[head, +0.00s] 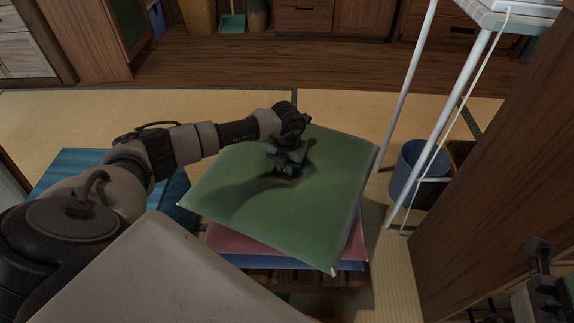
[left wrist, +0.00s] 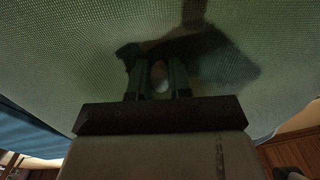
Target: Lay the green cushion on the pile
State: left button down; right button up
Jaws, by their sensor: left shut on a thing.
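The green cushion (head: 248,200) lies flat and slightly turned above the pile in the head view, overhanging it at the left. Below it show a pink-red cushion (head: 232,240) and a blue cushion (head: 245,262) on a dark wooden base (head: 300,275). My left gripper (head: 288,172) is shut on the green cushion near its middle. In the left wrist view the green cloth (left wrist: 80,50) fills the picture and the finger pads (left wrist: 158,80) press into it. I cannot tell whether the green cushion touches the pile. A part of my right arm's end (head: 543,275) shows at the lower right; its jaws are unclear.
A blue cushion or mat (head: 75,170) lies on the tatami at the left. A white-legged stand (head: 445,100), a blue bin (head: 412,170) and a wooden panel (head: 500,200) stand at the right. Wooden cabinets (head: 305,18) line the back. Tatami behind the pile is clear.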

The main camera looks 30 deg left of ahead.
pick_arm(q)
jog(key=c, duration=1.1)
grip_release()
jog(key=shift+f, duration=0.1)
jog(key=shift+o, duration=0.2)
